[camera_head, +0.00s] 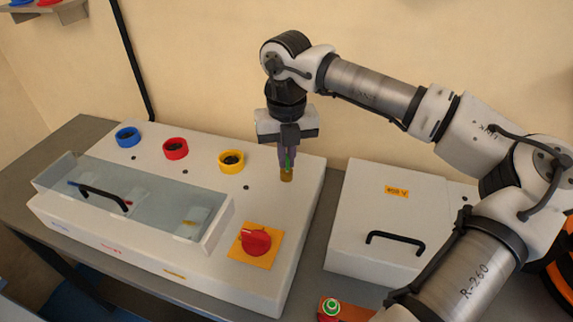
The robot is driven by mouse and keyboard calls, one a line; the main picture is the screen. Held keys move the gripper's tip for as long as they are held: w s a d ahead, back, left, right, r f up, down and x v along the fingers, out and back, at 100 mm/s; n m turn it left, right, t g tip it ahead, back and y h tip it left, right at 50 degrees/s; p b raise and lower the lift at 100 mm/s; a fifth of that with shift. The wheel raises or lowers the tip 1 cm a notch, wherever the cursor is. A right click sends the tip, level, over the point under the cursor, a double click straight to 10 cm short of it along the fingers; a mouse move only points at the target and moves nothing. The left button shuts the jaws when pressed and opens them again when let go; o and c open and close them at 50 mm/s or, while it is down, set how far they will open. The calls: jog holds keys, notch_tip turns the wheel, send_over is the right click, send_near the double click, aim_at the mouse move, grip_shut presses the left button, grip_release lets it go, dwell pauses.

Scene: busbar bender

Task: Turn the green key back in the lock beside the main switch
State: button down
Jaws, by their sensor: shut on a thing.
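My gripper (287,160) points straight down over the back right of the white console (268,282). It is shut on the green key (287,163), of which only a thin green strip shows between the fingers. Just below is the brass-coloured lock (287,174) on the console top. The key appears to be at the lock, but the fingers hide how deep it sits and which way it is turned. The main switch, a red rotary knob (256,241) on a yellow-orange plate (270,259), is in front and to the left of the lock.
Blue (128,137), red (175,148) and yellow (232,161) rings stand along the console's back. A clear cover (150,190) with a black handle (104,197) lies in front of them. A white box (365,220) stands to the right; a green button (331,307) sits low.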

jog(key=n, duration=0.2)
jog(key=shift+f+n+b, duration=0.1)
jog(key=shift+n+b, duration=0.2)
jog(key=shift+b, duration=0.1)
jog(key=n, duration=0.3)
jog(key=shift+n+b, duration=0.4)
jog(key=shift+n, duration=0.4)
jog(key=n, duration=0.4)
